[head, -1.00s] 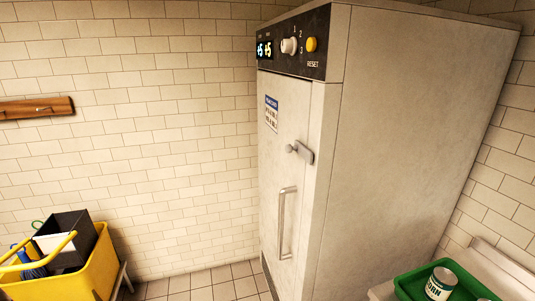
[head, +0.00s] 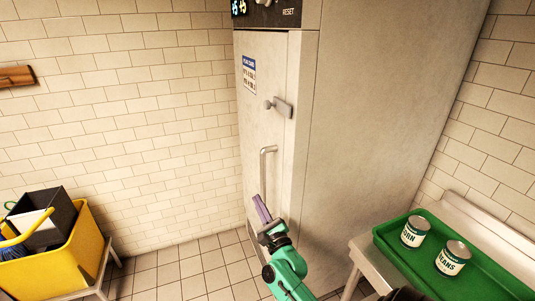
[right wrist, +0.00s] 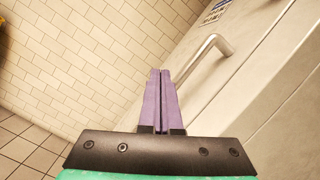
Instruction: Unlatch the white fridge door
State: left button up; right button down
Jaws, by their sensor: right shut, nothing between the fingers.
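The tall white fridge (head: 365,130) stands at the centre, its door (head: 262,125) facing left and closed. A grey latch (head: 282,107) with a round knob sits on the door's right edge, below a blue and white notice. A vertical bar handle (head: 263,172) is below the latch; its upper bend also shows in the right wrist view (right wrist: 212,48). My right gripper (head: 259,203) has purple fingers, shut and empty, in front of the handle's lower part and below the latch. In the right wrist view the fingers (right wrist: 161,75) point up, left of the handle. My left gripper is not in view.
A green tray (head: 405,265) with two cans (head: 415,232) rests on a metal table (head: 360,249) at the right. A yellow bin (head: 72,245) holding a dark box stands at the left. Tiled floor (head: 190,270) is clear between bin and fridge.

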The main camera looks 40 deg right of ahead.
aim_at(277, 107)
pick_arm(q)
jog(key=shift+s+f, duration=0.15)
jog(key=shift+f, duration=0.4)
pick_arm(e)
jog(key=s+d+r+m+t+h, duration=0.1)
jog(key=r+m+h, duration=0.1)
jog(key=r+m, duration=0.3)
jog(key=s+d+r+m+t+h, duration=0.1)
jog(key=s+d+r+m+h, duration=0.1)
jog(key=r+m, duration=0.4)
notch_tip(277, 107, up, 3)
jog(key=shift+s+r+h, duration=0.2)
jog(key=shift+s+h, duration=0.05)
jog(key=shift+h, duration=0.55)
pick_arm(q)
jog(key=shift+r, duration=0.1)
pick_arm(e)
jog(key=shift+r, duration=0.1)
pick_arm(q)
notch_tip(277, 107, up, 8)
jog(key=p, duration=0.7)
pick_arm(e)
jog(key=s+r+x, duration=0.1)
jog(key=r+x, duration=0.1)
jog(key=x, duration=1)
jog(key=shift+a+r, duration=0.15)
jog(key=shift+r, duration=0.2)
